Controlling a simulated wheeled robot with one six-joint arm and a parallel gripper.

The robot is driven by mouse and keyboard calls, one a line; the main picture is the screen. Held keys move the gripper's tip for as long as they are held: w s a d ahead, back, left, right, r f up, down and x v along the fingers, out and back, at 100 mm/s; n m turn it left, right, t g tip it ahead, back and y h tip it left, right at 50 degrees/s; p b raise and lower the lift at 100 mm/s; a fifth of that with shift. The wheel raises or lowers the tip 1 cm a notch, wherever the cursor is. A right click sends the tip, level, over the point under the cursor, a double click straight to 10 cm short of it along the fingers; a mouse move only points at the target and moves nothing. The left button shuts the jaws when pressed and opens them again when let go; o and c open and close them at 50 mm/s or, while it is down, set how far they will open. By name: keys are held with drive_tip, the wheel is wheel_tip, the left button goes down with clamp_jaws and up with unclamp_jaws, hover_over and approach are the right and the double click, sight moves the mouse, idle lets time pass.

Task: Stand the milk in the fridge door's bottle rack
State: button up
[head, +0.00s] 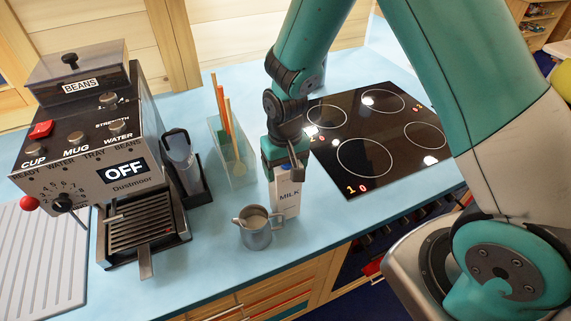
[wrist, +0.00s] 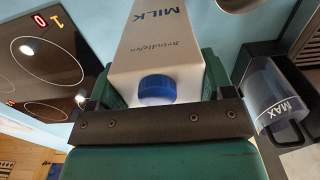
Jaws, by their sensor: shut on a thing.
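The milk (head: 287,197) is a white carton lettered MILK, standing upright at the counter between the metal jug and the hob. In the wrist view the milk (wrist: 163,45) fills the space between the fingers, with its blue cap facing the camera. My gripper (head: 284,165) has come down over the carton's upper part and is shut on it. The gripper (wrist: 160,90) shows its green fingers on both sides of the carton. I cannot tell whether the carton's base touches the counter. The fridge and its door rack are not in view.
A metal jug (head: 255,228) stands close in front of the milk. A clear utensil holder (head: 232,155) is behind it to the left. The coffee machine (head: 90,150) stands at left, the black hob (head: 375,135) at right. Blue counter (head: 215,255) is bare near the front edge.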

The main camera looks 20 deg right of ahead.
drive_tip(key=shift+f, duration=0.2)
drive_tip(key=shift+f, duration=0.15)
drive_tip(key=o, duration=1.9)
drive_tip(key=shift+c, duration=0.2)
